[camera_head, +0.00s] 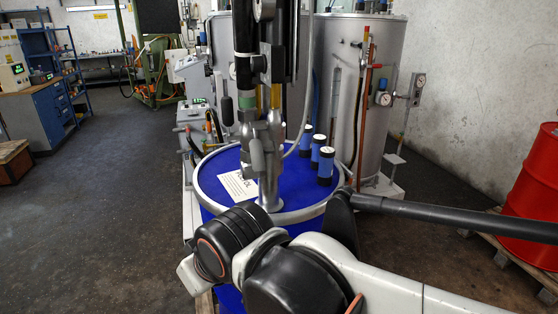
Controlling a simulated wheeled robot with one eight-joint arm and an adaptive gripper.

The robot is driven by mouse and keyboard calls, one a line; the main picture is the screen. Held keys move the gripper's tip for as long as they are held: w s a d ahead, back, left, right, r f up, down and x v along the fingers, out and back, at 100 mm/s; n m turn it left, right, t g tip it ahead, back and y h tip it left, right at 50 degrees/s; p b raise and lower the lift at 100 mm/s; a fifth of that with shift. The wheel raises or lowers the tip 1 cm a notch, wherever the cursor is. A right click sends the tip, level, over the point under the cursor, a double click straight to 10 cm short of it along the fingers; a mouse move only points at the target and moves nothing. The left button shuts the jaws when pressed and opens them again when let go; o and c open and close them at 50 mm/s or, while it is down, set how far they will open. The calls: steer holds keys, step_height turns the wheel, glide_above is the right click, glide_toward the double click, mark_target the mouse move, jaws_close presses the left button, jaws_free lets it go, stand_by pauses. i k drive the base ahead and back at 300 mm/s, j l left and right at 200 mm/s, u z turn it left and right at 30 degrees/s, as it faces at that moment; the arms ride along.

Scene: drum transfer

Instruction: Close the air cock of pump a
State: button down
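A pump stands upright in the bung of a blue drum (220,188) in the middle of the view. Its grey metal lower body (268,165) meets the drum lid near the front rim. I cannot tell whether this is pump a. A black upright cylinder (243,38) with a green band rises beside it, and the pump's top runs out of the picture. I cannot make out the air cock or its lever position. My arm's black joints with orange rings are in front of the drum, low in the picture. My gripper does not show.
Blue-and-black cylinders (325,166) stand on the drum lid's right side. Grey tanks (375,70) with gauges and hoses are behind. A dark bar (450,211) crosses at right, before a red drum (538,175) on a pallet (505,257). Open floor (95,205) lies left.

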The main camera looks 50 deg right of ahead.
mark_target(256, 145)
steer(key=k+l+z, duration=0.4)
steer(key=k+l, duration=0.15)
steer(key=k+u, duration=0.2)
steer(key=i+z, duration=0.2)
steer(key=k+l, duration=0.05)
steer(key=k, duration=0.05)
